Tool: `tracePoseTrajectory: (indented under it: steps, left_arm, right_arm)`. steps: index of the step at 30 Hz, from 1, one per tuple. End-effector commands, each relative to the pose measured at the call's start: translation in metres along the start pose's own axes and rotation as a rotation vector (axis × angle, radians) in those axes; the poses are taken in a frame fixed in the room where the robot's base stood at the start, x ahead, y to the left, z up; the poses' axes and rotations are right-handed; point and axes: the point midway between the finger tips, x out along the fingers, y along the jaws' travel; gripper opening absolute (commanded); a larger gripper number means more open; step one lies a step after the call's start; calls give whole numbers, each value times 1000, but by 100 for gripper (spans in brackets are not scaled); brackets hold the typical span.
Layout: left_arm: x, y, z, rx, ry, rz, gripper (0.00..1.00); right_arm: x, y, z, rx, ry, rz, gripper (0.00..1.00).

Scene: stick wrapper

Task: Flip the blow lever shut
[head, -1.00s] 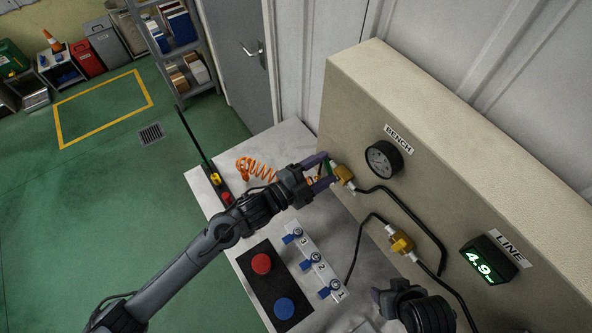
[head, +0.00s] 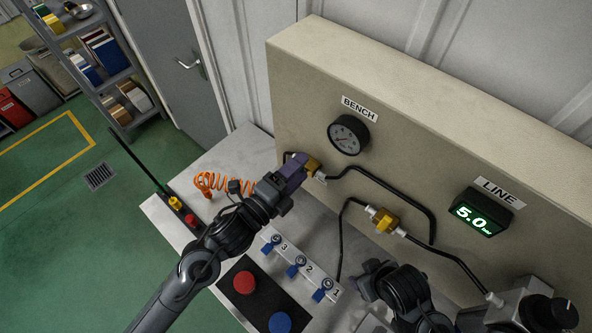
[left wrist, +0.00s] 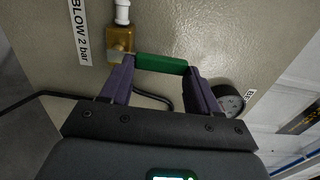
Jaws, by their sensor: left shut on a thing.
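The blow lever has a green grip (left wrist: 162,64) on a brass valve (left wrist: 119,40), beside a "BLOW 2 bar" label (left wrist: 80,30) in the left wrist view. My left gripper (left wrist: 160,78) has its purple fingers at the two ends of the green grip and is shut on it. In the head view my left gripper (head: 296,168) is at the brass valve (head: 312,165) on the panel, and its fingers hide the green grip. My right gripper (head: 372,280) is low over the bench, apart from the panel valves; its jaw opening is unclear.
The panel carries a BENCH gauge (head: 348,135), a second brass valve (head: 384,219), black hoses and a LINE display (head: 481,212) reading 5.0. Blue-handled small valves (head: 297,267), a red button (head: 244,282), a blue button (head: 280,322) and an orange coiled hose (head: 222,182) are on the bench.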

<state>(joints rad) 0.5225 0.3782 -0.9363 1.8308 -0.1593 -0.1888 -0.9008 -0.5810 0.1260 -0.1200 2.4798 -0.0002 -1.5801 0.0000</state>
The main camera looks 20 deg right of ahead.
Motion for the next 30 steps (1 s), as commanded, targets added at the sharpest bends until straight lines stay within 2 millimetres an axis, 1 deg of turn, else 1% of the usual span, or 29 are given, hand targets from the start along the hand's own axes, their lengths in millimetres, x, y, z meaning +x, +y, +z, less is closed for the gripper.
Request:
tracePoseTrajectory:
  steps: [14,15,17,18,19,20,30]
  left_arm:
    - [0,0,0,17,0,1,6]
    - [0,0,0,17,0,1,66]
    - [0,0,-1,16,0,1,75]
    - [0,0,0,16,0,1,81]
    - [0,0,0,15,0,1,86]
    - [0,0,-1,15,0,1,87]
    - [-3,1,0,13,-1,0,87]
  right_arm:
    - [1,-1,0,4,1,-3,57]
    - [1,-1,0,5,1,-4,57]
    - [1,-2,0,6,1,-5,57]
    - [1,-2,0,7,1,-5,57]
    - [1,-2,0,7,2,-6,57]
    - [1,-2,0,8,2,-6,57]
    - [1,-2,0,9,2,-7,57]
